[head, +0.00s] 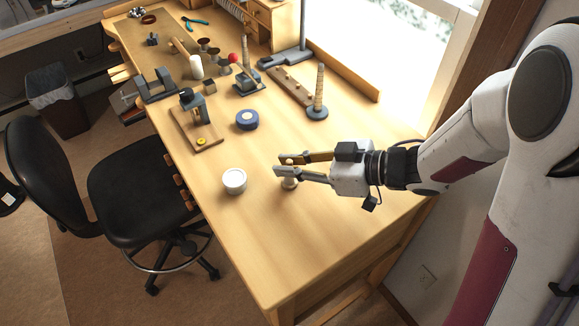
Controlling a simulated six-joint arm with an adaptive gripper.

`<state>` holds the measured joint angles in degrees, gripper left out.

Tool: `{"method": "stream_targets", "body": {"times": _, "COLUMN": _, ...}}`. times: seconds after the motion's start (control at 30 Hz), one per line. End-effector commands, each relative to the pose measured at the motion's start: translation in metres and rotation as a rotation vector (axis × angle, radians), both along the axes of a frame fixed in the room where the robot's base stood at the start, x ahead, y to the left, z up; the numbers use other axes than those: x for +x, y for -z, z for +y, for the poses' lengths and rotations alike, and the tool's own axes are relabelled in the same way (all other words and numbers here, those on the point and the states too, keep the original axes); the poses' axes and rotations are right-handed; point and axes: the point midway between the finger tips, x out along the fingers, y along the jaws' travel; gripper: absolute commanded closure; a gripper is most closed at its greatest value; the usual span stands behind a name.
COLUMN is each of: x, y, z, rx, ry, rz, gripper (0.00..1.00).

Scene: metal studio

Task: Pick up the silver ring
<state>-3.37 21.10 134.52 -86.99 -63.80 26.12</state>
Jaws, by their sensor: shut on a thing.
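My gripper (279,163) is low over the front right part of the workbench, its two fingers pointing left. A small pale stand (289,184) with a rounded top (289,161) is between the fingers, its base on the bench below them. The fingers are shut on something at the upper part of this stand. The silver ring is too small or hidden to make out; I cannot tell whether it is between the fingers.
A white round jar (234,181) stands left of my gripper. A blue tape roll (247,120), a tall ring cone (318,95) and a wooden block with a tool (196,125) are farther back. The bench (265,245) is clear in front. A black chair (135,190) is at left.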

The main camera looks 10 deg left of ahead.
Motion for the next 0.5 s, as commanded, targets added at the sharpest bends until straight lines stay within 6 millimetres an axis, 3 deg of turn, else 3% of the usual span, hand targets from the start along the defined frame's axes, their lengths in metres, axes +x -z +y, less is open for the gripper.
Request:
{"method": "stream_targets", "body": {"times": 0.27, "x": 0.000, "y": -0.014, "z": 0.000, "rx": 0.000, "ry": -0.002, "rz": -0.004, "gripper": 1.00}}
{"method": "stream_targets", "body": {"times": 0.5, "x": 0.000, "y": -0.039, "z": 0.000, "rx": 0.000, "ry": -0.001, "rz": -0.005, "gripper": 1.00}}
